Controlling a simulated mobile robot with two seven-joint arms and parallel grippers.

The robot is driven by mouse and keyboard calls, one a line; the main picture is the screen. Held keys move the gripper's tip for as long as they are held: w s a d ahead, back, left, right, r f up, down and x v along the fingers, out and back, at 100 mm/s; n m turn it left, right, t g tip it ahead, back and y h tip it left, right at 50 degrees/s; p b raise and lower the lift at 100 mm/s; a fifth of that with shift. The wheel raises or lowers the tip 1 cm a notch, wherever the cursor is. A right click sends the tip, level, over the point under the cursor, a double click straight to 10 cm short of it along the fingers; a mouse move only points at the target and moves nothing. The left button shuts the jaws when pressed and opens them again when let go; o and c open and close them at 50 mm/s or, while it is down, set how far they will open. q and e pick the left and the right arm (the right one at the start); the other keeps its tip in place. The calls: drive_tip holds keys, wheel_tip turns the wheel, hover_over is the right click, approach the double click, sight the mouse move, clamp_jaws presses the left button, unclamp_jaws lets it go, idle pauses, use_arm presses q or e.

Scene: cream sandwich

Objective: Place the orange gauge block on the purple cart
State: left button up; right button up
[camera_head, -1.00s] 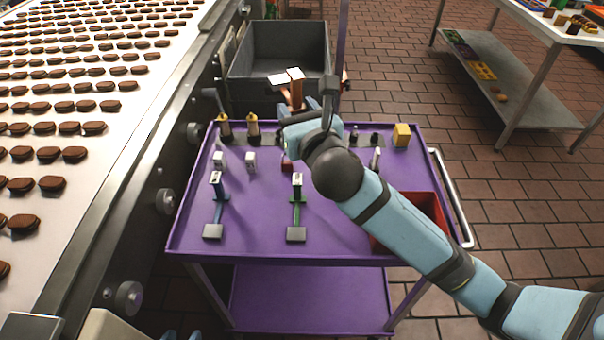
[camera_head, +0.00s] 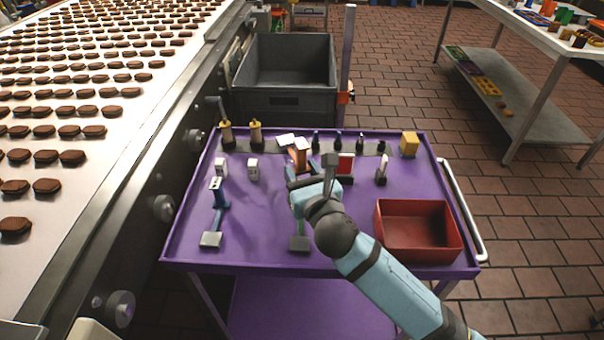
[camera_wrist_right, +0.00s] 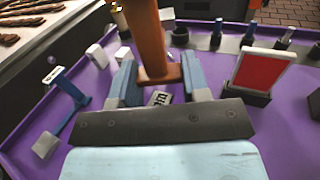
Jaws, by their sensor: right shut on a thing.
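The orange gauge block (camera_head: 301,160), an orange-brown upright piece with a pale top, is held by my right gripper (camera_head: 304,180) above the middle of the purple cart (camera_head: 260,208). In the right wrist view the block (camera_wrist_right: 147,35) stands between the blue fingers of the right gripper (camera_wrist_right: 160,78), which is shut on it. The purple cart top (camera_wrist_right: 95,100) lies below. I cannot tell whether the block's foot touches the cart. My left gripper is not in view.
A red bin (camera_head: 418,248) sits at the cart's front right. A blue stand (camera_head: 220,200), a red-faced block (camera_head: 345,166), a yellow cube (camera_head: 409,144) and several small tools stand around. A conveyor (camera_head: 100,170) runs along the left. A grey tub (camera_head: 288,105) is behind.

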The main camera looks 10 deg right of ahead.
drive_tip(key=shift+f, duration=0.5)
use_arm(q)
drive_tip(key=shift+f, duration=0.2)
use_arm(e)
drive_tip(key=o, duration=1.1)
drive_tip(key=shift+c, duration=0.2)
drive_tip(key=shift+r, duration=0.2)
drive_tip(key=s, duration=0.4)
drive_tip(key=s+d, duration=0.1)
drive_tip(key=s, duration=0.7)
drive_tip(key=shift+d+r+p, duration=0.25)
drive_tip(key=shift+r+p, duration=0.1)
drive_tip(key=shift+r, duration=0.05)
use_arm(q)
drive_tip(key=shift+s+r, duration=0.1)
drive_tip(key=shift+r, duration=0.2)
